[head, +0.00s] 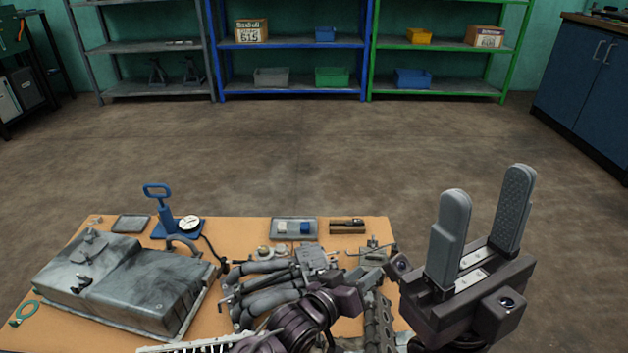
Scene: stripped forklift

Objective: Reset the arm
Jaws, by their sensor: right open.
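My right gripper (487,188) stands at the right of the head view with its two grey fingers pointing up. The fingers are apart with nothing between them. It is raised in front of the right edge of the wooden workbench (228,229), clear of the parts lying there. A dark, jointed arm link of mine (308,312) reaches over the bench's front middle and hides some of what lies below. I do not see the fingers of my left gripper.
On the bench are a grey metal cover (125,285), a blue hand pump with gauge (163,215), a hose-like manifold (270,290), a small tray (294,229) and a dark block (347,226). Shelves (290,45) and a blue cabinet (590,85) stand beyond open floor.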

